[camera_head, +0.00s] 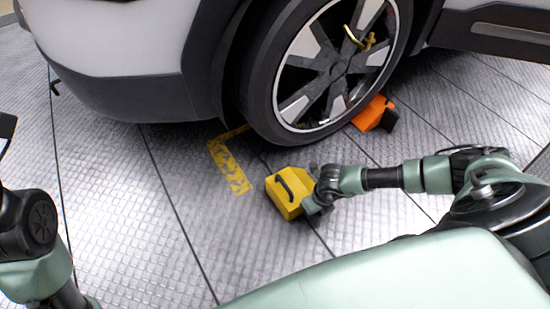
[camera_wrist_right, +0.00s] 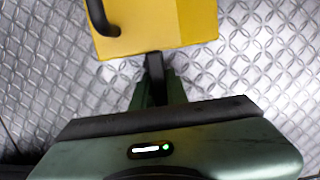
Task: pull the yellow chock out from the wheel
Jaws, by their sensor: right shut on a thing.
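The yellow chock (camera_head: 284,196) is a block with a black handle on its top. It stands on the floor in front of the car wheel (camera_head: 262,95), with a strip of bare floor between it and the tire. My right gripper (camera_head: 314,200) is shut on the chock's right side. In the right wrist view the yellow chock (camera_wrist_right: 170,22) fills the top middle, and the dark fingertips of my right gripper (camera_wrist_right: 155,66) meet its lower edge. The fingertips are partly hidden in the head view. My left arm shows at the left edge, but its gripper is out of view.
An orange chock (camera_head: 370,113) with a dark end sits at the wheel's other side. A yellow floor marking (camera_head: 228,165) lies left of the yellow chock. The car's bumper (camera_head: 130,95) overhangs the floor at upper left. Patterned floor (camera_head: 130,225) is free at lower left.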

